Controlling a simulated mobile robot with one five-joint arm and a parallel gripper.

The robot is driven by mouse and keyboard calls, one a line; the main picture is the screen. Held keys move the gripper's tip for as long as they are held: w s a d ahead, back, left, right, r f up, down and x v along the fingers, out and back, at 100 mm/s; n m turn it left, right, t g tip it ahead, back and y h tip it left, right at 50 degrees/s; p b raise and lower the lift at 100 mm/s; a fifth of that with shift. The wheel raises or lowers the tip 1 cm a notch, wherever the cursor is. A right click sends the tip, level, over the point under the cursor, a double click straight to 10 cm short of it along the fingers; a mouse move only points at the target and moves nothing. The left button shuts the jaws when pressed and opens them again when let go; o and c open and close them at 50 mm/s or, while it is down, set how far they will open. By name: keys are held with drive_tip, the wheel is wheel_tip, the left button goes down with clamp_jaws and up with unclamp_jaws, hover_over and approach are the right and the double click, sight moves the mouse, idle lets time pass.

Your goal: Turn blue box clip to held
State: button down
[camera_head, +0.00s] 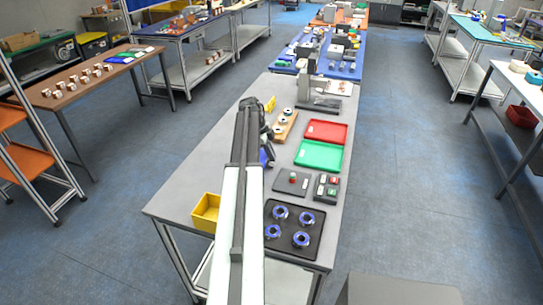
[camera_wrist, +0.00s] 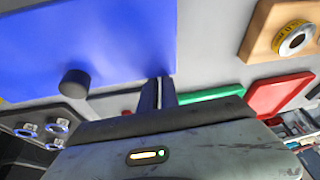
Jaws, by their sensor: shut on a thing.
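The blue box (camera_wrist: 90,40) fills the upper left of the wrist view, close to the camera. A black round knob (camera_wrist: 74,83) shows in front of its lower edge; I cannot tell whether this is the clip. My gripper (camera_wrist: 158,92) is shut, its dark fingers at the lower right edge of the blue box. In the head view, a small part of the blue box (camera_head: 267,156) shows beside my arm, which hides the rest. My gripper (camera_head: 264,136) is above the grey table there.
A red tray (camera_head: 326,131) and a green tray (camera_head: 319,155) lie right of my arm. A wooden block (camera_head: 284,126) with rolls stands behind. A black tray (camera_head: 296,230) with several blue-rimmed rings and a yellow bin (camera_head: 206,210) are at the near end.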

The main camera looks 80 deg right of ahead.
drive_tip(key=shift+w+d+f, duration=0.1)
drive_tip(key=shift+d+f, duration=0.05)
drive_tip(key=shift+f, duration=0.05)
idle(0.6)
drive_tip(key=shift+a+f+b, duration=0.25)
drive_tip(key=shift+a, duration=0.2)
drive_tip(key=shift+a+f+b, duration=0.2)
drive_tip(key=shift+a+b, duration=0.05)
drive_tip(key=shift+a, duration=0.2)
drive_tip(key=shift+w+d+r+p, duration=0.15)
drive_tip(key=shift+w+r+p, duration=0.15)
drive_tip(key=shift+r+p, duration=0.15)
drive_tip(key=p+v, duration=0.2)
drive_tip(key=s+p+v, duration=0.1)
drive_tip(key=p+v, duration=0.4)
drive_tip(key=shift+s+d+r+p, duration=0.15)
drive_tip(key=shift+s+r+p, duration=0.1)
drive_tip(key=shift+r+p, duration=0.15)
drive_tip(key=shift+s, duration=0.1)
